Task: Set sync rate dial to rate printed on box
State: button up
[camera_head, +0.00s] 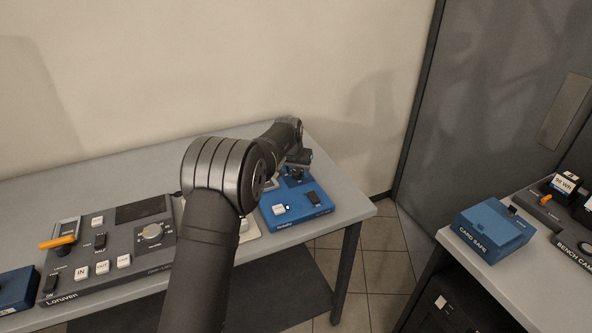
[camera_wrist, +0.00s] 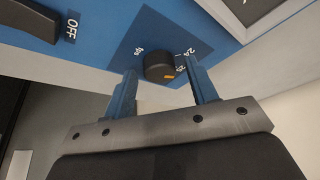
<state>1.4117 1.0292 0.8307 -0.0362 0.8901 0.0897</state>
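The dial is a black round knob (camera_wrist: 157,66) with an orange mark on a blue panel, in the wrist view. The mark faces the lower right, near a label that looks like 25; 24 is printed above that. Another label at the left looks like "fps". My gripper (camera_wrist: 165,78) is open, with one blue finger on each side of the knob and visible gaps. In the head view, the blue device (camera_head: 307,208) stands near the table's right end, and my arm partly hides it and the gripper.
A grey Loruven console (camera_head: 128,262) with an orange lever stands to the left. A blue Card Safe box (camera_head: 494,230) is on the right table. A black switch marked OFF (camera_wrist: 30,20) is beside the dial. Floor separates the tables.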

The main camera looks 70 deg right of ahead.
jog(key=c, duration=0.9)
jog(key=shift+o, duration=0.2)
jog(key=shift+n, duration=0.4)
jog(key=shift+s+d+n+t+y, duration=0.15)
jog(key=shift+n+t, duration=0.4)
jog(key=shift+n, duration=0.65)
jog(key=shift+a+n+t+y, duration=0.1)
jog(key=shift+n+t+y, duration=0.15)
jog(key=shift+n+t, duration=0.65)
jog(key=shift+n+g, duration=0.35)
jog(key=shift+n, duration=0.15)
jog(key=o, duration=1)
